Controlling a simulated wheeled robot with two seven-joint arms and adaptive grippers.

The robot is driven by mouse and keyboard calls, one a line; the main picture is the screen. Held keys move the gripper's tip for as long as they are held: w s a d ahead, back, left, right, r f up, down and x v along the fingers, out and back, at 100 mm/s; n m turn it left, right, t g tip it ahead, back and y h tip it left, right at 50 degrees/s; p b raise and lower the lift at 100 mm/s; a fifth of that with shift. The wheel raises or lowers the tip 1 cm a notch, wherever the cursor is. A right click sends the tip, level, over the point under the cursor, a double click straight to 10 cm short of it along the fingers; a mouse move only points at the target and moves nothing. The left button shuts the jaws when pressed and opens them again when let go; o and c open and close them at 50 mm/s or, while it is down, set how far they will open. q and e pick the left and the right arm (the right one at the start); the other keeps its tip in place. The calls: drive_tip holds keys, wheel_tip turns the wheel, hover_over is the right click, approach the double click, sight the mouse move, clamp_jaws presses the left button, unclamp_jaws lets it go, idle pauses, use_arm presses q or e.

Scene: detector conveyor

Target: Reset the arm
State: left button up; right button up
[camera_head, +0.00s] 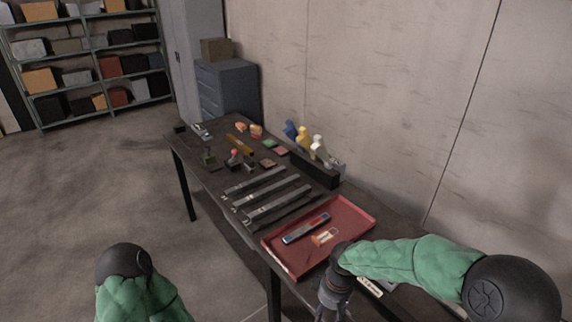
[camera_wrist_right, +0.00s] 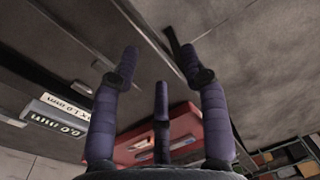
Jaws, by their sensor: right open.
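My right gripper (camera_head: 334,296) hangs over the near right end of the table, beside the red tray, in the head view. In the right wrist view its fingers (camera_wrist_right: 155,65) are spread apart with nothing between them. My right arm in its green sleeve comes in from the right. My left arm shows only as a black joint and green sleeve at the bottom left, and its gripper is out of view.
The dark table (camera_head: 215,176) runs along the wall. The red tray (camera_head: 361,218) holds a grey-blue bar (camera_head: 305,228) and a small orange-white piece (camera_head: 325,237). Grey rails (camera_head: 272,202), spray bottles (camera_head: 303,139) and small parts lie farther along. Open floor is at left.

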drive_tip(key=s+a+f+m+y, duration=0.1)
drive_tip(key=s+f+m, duration=0.3)
drive_tip(key=s+f, duration=0.3)
drive_tip(key=s+f+m+y, duration=0.1)
drive_tip(key=s+f+m, duration=0.3)
drive_tip(key=s+f, duration=0.4)
wheel_tip(320, 180, down, 7)
drive_tip(key=shift+a+m+t+y, duration=0.4)
